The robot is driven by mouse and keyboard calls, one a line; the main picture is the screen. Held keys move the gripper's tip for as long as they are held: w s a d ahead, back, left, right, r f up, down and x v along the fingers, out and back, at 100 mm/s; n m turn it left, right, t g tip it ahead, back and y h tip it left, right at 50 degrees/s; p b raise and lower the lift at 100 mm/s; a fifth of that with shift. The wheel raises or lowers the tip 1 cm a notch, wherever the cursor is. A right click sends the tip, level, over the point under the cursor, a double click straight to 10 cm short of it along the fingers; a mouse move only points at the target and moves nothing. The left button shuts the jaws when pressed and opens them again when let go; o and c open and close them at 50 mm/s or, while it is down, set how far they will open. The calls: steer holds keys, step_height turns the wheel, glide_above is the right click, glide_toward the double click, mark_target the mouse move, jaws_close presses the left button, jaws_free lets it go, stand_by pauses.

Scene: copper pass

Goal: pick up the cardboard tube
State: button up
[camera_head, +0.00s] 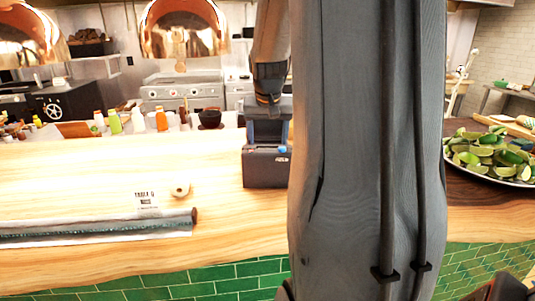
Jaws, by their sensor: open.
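A long grey-white roll with a dark stripe and a brown round end (100,228) lies along the front of the wooden counter at left; its left end is out of view. A small tan ring-shaped roll (180,190) sits just behind its right end. I cannot tell for certain which is the cardboard tube. My arm's end hangs at centre, right of both and apart from them. My gripper (267,128) appears there against a dark box, open and empty; its fingers are hard to make out. My large arm link hides the counter right of it.
A dark box with blue parts (267,167) stands on the counter (90,180) near my gripper. A small printed card (146,200) is beside the tan roll. Bottles (138,120) line the back. A platter of lime wedges (490,170) is at right. Copper lamps (183,28) hang above.

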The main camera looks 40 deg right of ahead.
steer(key=shift+p+x, duration=0.75)
steer(key=shift+x, duration=1.45)
steer(key=shift+w, duration=0.15)
steer(key=c, duration=1.1)
